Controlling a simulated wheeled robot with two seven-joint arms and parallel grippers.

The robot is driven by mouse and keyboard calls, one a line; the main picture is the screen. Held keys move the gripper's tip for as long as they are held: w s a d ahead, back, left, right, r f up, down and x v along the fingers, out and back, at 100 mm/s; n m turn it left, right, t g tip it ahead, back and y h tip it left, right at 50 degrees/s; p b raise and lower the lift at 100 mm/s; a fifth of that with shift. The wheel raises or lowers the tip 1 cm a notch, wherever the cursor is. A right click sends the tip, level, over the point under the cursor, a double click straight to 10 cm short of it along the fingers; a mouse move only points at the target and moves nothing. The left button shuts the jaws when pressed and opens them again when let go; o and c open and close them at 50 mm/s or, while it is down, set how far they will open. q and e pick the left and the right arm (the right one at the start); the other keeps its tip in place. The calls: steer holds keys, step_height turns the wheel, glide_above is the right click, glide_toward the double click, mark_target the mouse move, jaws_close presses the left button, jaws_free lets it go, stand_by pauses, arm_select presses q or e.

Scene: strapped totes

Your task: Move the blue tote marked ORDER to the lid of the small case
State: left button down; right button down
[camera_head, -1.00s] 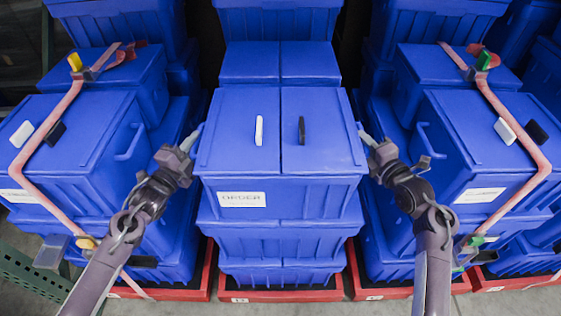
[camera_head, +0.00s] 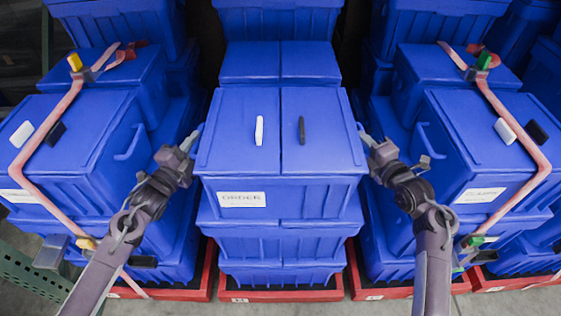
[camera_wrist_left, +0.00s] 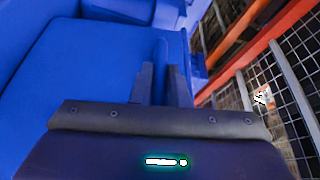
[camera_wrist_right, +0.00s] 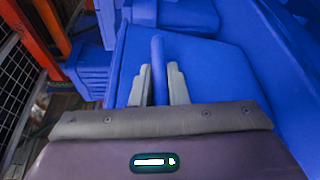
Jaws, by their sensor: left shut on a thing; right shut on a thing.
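The blue tote marked ORDER (camera_head: 230,150) sits on top of the middle stack, with a white label low on its front. Its lid has two halves, with a white handle (camera_head: 259,130) and a black handle (camera_head: 302,130). My left gripper (camera_head: 192,140) is shut on the bar handle at the tote's left side; the bar stands between the fingers in the left wrist view (camera_wrist_left: 161,58). My right gripper (camera_head: 366,139) is shut on the right side bar, also seen in the right wrist view (camera_wrist_right: 158,60). I cannot make out which thing is the small case.
Strapped tote stacks stand close on the left (camera_head: 78,125) and right (camera_head: 470,135), with pink straps (camera_head: 35,140) over them. More blue totes (camera_head: 280,62) are behind. Red bases (camera_head: 281,295) lie under the stacks. The left wrist view shows an orange rack with mesh (camera_wrist_left: 265,85).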

arm_select(q)
steer(key=shift+f, duration=0.1)
stand_by(0.3)
